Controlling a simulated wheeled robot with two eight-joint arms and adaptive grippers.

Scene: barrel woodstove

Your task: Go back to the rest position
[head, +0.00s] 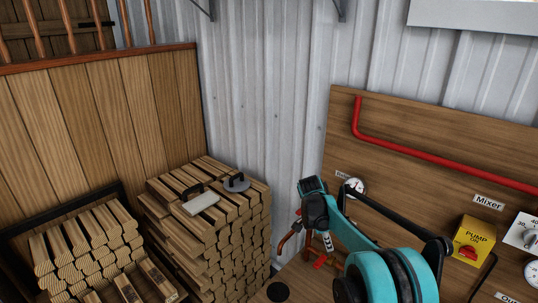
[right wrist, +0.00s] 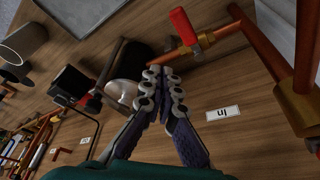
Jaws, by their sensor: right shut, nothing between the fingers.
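My right gripper (right wrist: 161,76) is in the middle of the right wrist view. Its two fingers are together, with nothing held between them. They hang over a wooden panel with copper pipes, a red-handled valve (right wrist: 184,26) and a label reading "In" (right wrist: 222,113). In the head view my teal and black right arm reaches in from the lower right, in front of the panel (head: 420,150). Its wrist end is beside the gauge (head: 354,187), and the fingers there are too small to make out. My left gripper is not in view.
Split firewood is stacked on the left, with a grey scraper-like tool (head: 202,203) and a round dark-handled disc (head: 236,183) on top. A red pipe (head: 440,154) runs along the panel. A yellow pump box (head: 474,238) and more gauges are at right.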

